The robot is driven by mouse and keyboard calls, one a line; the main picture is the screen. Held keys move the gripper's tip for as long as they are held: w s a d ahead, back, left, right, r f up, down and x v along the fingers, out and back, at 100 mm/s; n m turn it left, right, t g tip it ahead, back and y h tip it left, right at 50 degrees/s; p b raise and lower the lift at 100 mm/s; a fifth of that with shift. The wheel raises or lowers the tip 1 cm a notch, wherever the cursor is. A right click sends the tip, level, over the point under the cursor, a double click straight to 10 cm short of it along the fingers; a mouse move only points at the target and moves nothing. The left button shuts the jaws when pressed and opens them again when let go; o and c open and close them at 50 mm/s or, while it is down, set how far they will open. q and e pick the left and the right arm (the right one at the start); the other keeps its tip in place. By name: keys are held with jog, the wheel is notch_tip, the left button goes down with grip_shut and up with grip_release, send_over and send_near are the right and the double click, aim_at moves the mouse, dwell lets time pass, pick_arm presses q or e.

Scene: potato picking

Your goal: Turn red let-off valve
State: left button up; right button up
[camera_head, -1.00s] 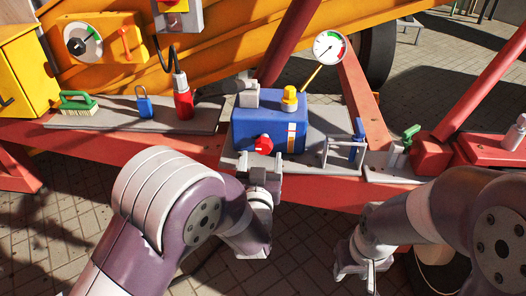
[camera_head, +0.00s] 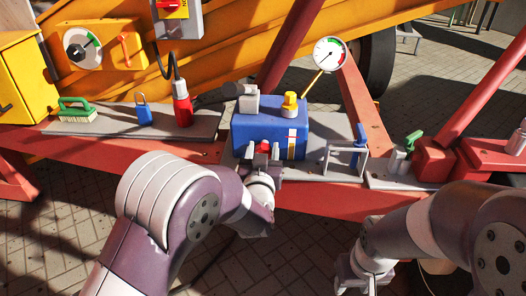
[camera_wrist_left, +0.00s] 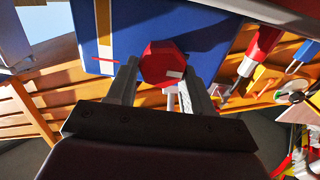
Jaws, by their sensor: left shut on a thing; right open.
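The red let-off valve (camera_head: 263,147) is a small red knob low on the front of the blue tank (camera_head: 243,133). My left gripper (camera_head: 263,155) is at the valve, with one finger on each side, shut on it. In the left wrist view the red valve (camera_wrist_left: 162,64) shows as a faceted knob with a small white mark, between the two fingers of my left gripper (camera_wrist_left: 160,82). My right gripper (camera_head: 362,281) is open and empty, low at the right, away from the tank.
A yellow cap (camera_head: 290,102) and a pressure gauge (camera_head: 331,55) are above the tank. A grey bracket with a blue handle (camera_head: 359,140) stands to its right. A red plug (camera_head: 182,108), blue padlock (camera_head: 144,114) and green brush (camera_head: 76,111) are to the left.

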pick_arm(q)
jog(key=shift+d+r+m+p, duration=0.1)
jog(key=shift+r+m+p, duration=0.05)
jog(key=shift+m+p, duration=0.85)
jog(key=m+p, duration=0.2)
jog(key=shift+d+p, duration=0.1)
jog(key=shift+p, duration=0.25)
jog(key=m+p, duration=0.1)
jog(key=m, duration=0.1)
jog(key=m+p, duration=0.2)
jog(key=shift+s+d, duration=0.1)
jog(key=shift+d, duration=0.1)
jog(key=m+p, duration=0.2)
jog(key=f+m+p, duration=0.1)
jog(key=m+p, duration=0.1)
jog(key=m, duration=0.1)
jog(key=shift+d, duration=0.15)
jog(key=shift+f+m+p, duration=0.2)
jog(key=shift+m+p, duration=0.55)
jog(key=shift+m, duration=0.45)
jog(key=shift+f+m+p, duration=0.2)
jog(key=shift+m+p, duration=0.5)
jog(key=shift+m, duration=0.5)
jog(key=o, duration=1)
jog(key=shift+c, duration=0.2)
